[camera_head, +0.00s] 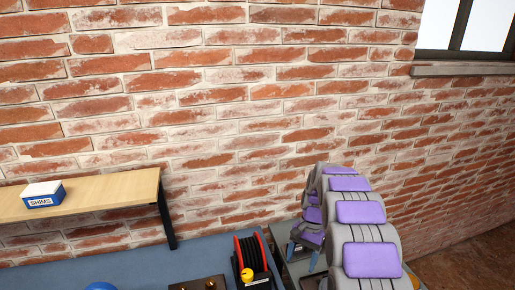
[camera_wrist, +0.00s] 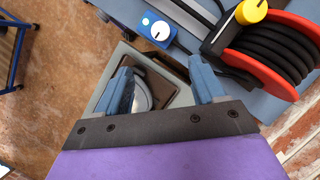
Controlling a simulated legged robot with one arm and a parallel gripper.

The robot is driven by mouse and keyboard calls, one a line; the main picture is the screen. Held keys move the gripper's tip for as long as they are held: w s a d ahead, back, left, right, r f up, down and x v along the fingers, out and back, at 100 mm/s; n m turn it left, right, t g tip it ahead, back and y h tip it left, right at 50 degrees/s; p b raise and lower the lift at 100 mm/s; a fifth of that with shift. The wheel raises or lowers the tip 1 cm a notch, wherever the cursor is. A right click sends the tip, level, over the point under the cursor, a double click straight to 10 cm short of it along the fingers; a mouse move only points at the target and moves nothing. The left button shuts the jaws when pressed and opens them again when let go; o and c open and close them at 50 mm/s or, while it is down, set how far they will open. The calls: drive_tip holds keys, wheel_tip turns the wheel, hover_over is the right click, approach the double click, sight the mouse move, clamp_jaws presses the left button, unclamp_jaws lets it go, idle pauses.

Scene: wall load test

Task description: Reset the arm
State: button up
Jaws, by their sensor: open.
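My arm (camera_head: 361,211), grey with purple pads, is bent in an arch at the right of the head view. My gripper (camera_wrist: 163,80) is open, with its two blue fingers apart and pointing away from the purple wrist. In the head view the gripper (camera_head: 303,256) hangs low beside the bench, partly hidden by my arm. In the wrist view a grey-rimmed square box with a dark brown inside (camera_wrist: 165,75) lies beyond the fingers. A round, silvery thing (camera_wrist: 143,98) shows partly behind the left finger. I see nothing held between the fingers.
A black hose reel with red rims (camera_wrist: 270,50) and a yellow knob stands close to the gripper's right. A blue box with a white dial (camera_wrist: 155,30) is nearby. A wooden shelf (camera_head: 110,190) carries a blue SHIMS box (camera_head: 44,196). A brick wall (camera_head: 220,100) stands behind.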

drive_tip(key=s+a+r+n+h, duration=0.1)
drive_tip(key=s+a+r+n, duration=0.1)
drive_tip(key=s+r, duration=0.6)
drive_tip(key=s+a+r+n+h, duration=0.1)
drive_tip(key=s+r, duration=0.4)
drive_tip(key=s, duration=0.6)
drive_tip(key=s+a+n+t, duration=0.1)
drive_tip(key=s+n, duration=0.3)
drive_tip(key=s, duration=1.6)
drive_tip(key=shift+r+t+h+b, duration=0.2)
drive_tip(key=shift+t+h+b, duration=0.1)
drive_tip(key=shift+t+b, duration=0.1)
drive_tip(key=shift+a, duration=0.1)
idle(2.0)
